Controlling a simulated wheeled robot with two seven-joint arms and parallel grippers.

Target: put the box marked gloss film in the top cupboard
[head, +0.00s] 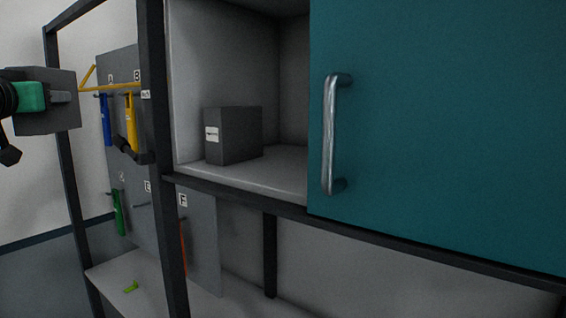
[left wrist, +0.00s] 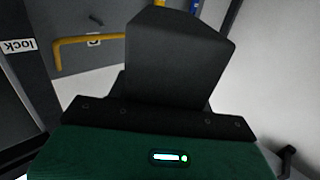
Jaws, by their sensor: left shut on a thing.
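My left gripper (head: 62,97), with a green body, is at the far left of the head view, shut on a dark grey box (head: 45,125). The held box fills the middle of the left wrist view (left wrist: 180,55); I see no readable marking on it. It is in the air, left of the cupboard and apart from it. The top cupboard (head: 235,183) is open on its left part; a teal door (head: 440,120) with a metal handle (head: 330,135) covers the right. My right gripper is not in view.
Another dark grey box (head: 236,135) with a white label, too small to read, stands inside the cupboard's left part. A dark upright post (head: 155,120) borders the opening on the left. Tools hang on a grey panel (head: 120,75) behind. A green item (head: 131,287) lies on the lower surface.

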